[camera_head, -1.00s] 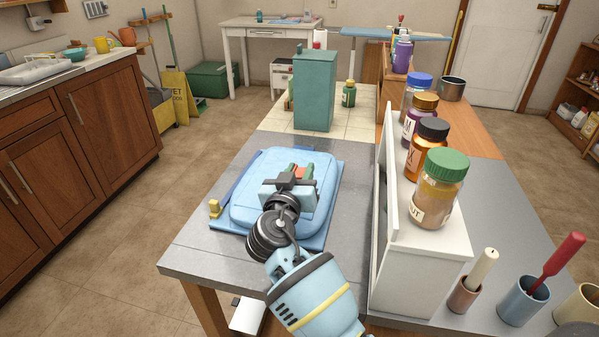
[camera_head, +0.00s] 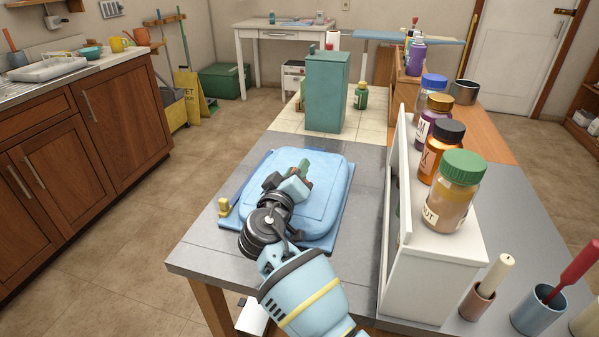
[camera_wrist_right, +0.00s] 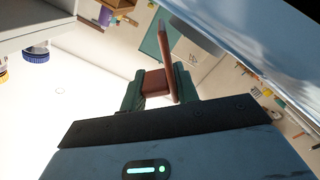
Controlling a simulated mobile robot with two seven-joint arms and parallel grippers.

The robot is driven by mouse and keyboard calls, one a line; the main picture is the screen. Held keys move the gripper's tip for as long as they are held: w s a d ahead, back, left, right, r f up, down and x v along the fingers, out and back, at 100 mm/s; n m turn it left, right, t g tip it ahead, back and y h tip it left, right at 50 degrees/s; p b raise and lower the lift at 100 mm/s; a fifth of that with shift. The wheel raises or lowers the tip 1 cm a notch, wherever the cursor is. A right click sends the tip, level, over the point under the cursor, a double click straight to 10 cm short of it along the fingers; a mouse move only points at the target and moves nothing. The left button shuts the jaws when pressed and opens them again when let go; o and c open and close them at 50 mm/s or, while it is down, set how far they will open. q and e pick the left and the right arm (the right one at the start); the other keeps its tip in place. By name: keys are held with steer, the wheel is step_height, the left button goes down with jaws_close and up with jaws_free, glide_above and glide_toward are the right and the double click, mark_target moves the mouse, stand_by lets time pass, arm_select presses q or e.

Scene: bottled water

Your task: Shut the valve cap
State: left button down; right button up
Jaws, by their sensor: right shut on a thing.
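A light blue, rounded flat item (camera_head: 325,200) lies on a darker blue base on the grey table. A small yellow knob (camera_head: 223,207) stands at the base's left corner; I cannot tell whether it is the valve cap. My right gripper (camera_head: 303,172) is above the light blue item, turned so its green fingers partly overlap. In the right wrist view, the gripper (camera_wrist_right: 160,88) is shut on a reddish-brown block (camera_wrist_right: 153,82), with a thin brown rod (camera_wrist_right: 168,55) beside it. I cannot tell whether this piece is attached to anything. My left gripper is not in view.
A white shelf unit (camera_head: 430,275) with several lidded jars stands close on the right. A teal box (camera_head: 326,95) stands behind the blue item. Cups with a candle and a red-handled tool (camera_head: 570,252) are at front right. Grey table is bare at front left.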

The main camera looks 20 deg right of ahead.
steer(key=shift+w+a+n, duration=0.1)
steer(key=shift+a+n, duration=0.05)
steer(key=shift+n, duration=0.15)
steer(key=o, duration=0.9)
steer(key=shift+c, duration=0.2)
steer(key=shift+b+v, duration=0.3)
steer(key=shift+v, duration=3.6)
